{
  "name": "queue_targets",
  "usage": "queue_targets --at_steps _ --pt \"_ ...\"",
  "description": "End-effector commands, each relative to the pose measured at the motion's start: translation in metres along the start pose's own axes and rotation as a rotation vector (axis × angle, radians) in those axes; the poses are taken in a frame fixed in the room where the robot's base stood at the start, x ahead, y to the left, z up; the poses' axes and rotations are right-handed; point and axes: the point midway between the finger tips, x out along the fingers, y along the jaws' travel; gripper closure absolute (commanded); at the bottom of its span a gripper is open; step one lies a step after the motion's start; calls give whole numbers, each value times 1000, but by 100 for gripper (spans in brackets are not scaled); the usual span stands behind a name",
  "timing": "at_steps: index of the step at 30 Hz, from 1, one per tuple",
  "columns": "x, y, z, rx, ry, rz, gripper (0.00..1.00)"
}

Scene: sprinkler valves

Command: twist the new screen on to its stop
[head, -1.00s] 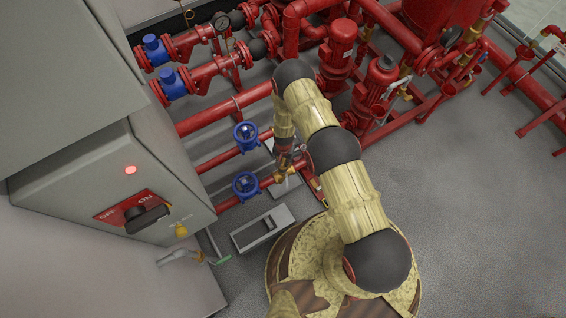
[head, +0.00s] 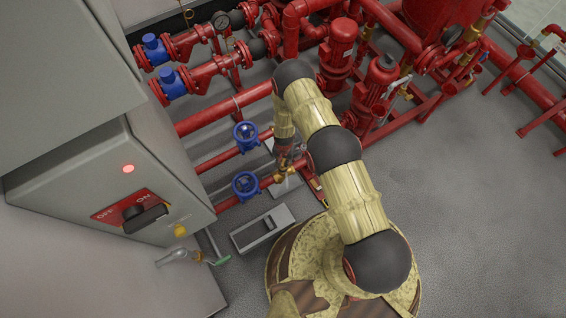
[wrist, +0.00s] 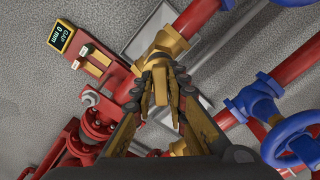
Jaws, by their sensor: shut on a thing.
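My gripper (wrist: 162,88) is shut on a brass-coloured piece (wrist: 162,92), which I take to be the new screen, in the middle of the wrist view. A brass fitting (wrist: 168,42) lies just beyond the fingertips, and the held piece lines up with it. The fingers hide much of the joint, so I cannot tell how the two meet. A small gauge display (wrist: 62,37) at upper left appears to read "GAP 0 mm". In the head view my gripper (head: 284,160) is at the lower red pipe, and the screen is too small to make out.
Two blue handwheel valves (head: 246,136) (head: 245,185) stand left of my gripper; one shows close by on the right of the wrist view (wrist: 295,142). A grey tray (head: 262,229) lies on the floor. A grey control cabinet (head: 110,190) stands at left. Open floor (head: 470,210) lies at right.

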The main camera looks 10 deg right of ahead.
Motion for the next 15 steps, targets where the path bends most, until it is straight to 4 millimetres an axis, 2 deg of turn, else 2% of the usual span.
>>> queue_targets --at_steps 15 --pt "12 0 -1 0 1 -1 100"
